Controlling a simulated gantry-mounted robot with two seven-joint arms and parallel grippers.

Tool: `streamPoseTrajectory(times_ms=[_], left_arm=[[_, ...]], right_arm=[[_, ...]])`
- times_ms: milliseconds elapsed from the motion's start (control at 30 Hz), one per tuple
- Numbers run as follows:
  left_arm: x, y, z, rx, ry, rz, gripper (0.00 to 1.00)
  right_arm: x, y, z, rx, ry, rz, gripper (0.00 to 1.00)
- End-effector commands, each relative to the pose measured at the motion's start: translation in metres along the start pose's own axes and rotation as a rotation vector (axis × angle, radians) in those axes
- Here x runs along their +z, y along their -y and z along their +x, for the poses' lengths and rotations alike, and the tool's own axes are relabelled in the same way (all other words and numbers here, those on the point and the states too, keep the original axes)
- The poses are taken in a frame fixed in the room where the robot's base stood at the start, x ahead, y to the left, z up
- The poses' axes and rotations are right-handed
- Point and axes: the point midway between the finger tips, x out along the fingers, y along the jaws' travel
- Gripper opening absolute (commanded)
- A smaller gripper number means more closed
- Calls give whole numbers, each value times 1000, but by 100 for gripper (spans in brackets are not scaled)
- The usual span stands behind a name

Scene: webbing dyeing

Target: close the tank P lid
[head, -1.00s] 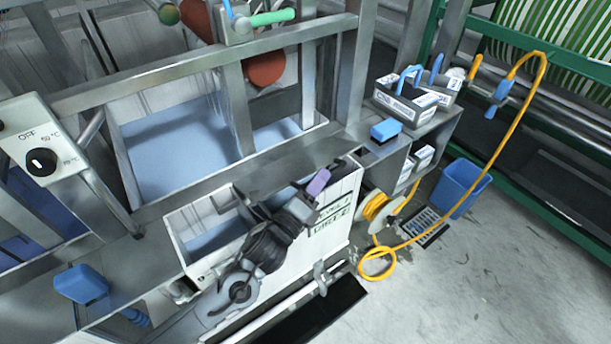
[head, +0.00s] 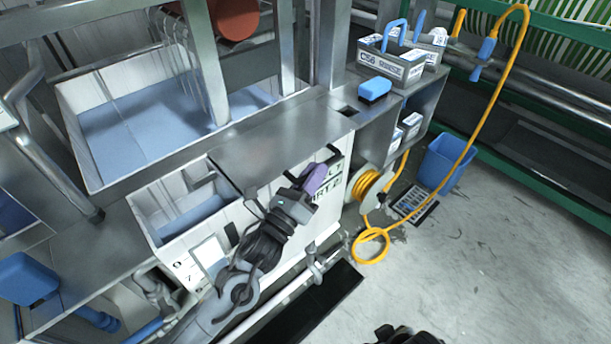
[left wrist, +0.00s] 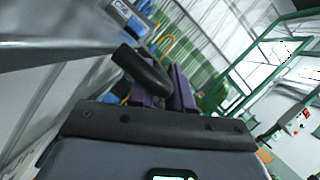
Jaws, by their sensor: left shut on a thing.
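The small white-walled tank (head: 165,243) at the front bench holds blue liquid and is open on its left part. A flat grey plate (head: 262,150), seemingly its lid, covers the right part. My left gripper (head: 316,180), with purple finger pads, is at the plate's right end. In the left wrist view the pads (left wrist: 165,92) are shut around a dark bar (left wrist: 145,72), seemingly the lid's handle; the grip itself is partly hidden. A dark part, perhaps my right gripper (head: 405,335), shows at the bottom edge; its jaws cannot be made out.
A larger tank of blue liquid (head: 88,165) stands behind, inside metal posts. A blue block (head: 375,90) and a labelled box (head: 395,68) are on the bench at right. A yellow hose (head: 495,95), its reel and a blue bin (head: 448,165) stand right of the tank.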

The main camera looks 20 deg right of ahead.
Motion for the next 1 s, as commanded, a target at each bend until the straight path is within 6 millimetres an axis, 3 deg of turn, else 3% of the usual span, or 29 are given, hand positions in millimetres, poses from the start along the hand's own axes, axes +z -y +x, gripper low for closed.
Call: streamPoseTrajectory(times_ms=[267,300,333,733,1000], left_arm=[[-3,-4,-2,8,-5,0,0],[-3,-4,-2,9,-6,-1,22],[-3,-4,-2,9,-6,-1,25],[-2,-3,-6,7,-4,-1,25],[-2,-3,-43,9,-6,-2,25]], right_arm=[[0,1,0,-4,-1,5,45],[0,1,0,-4,-1,5,45],[0,1,0,-4,-1,5,45],[-1,0,-1,-1,-1,1,45],[-2,-2,-8,5,0,-6,45]])
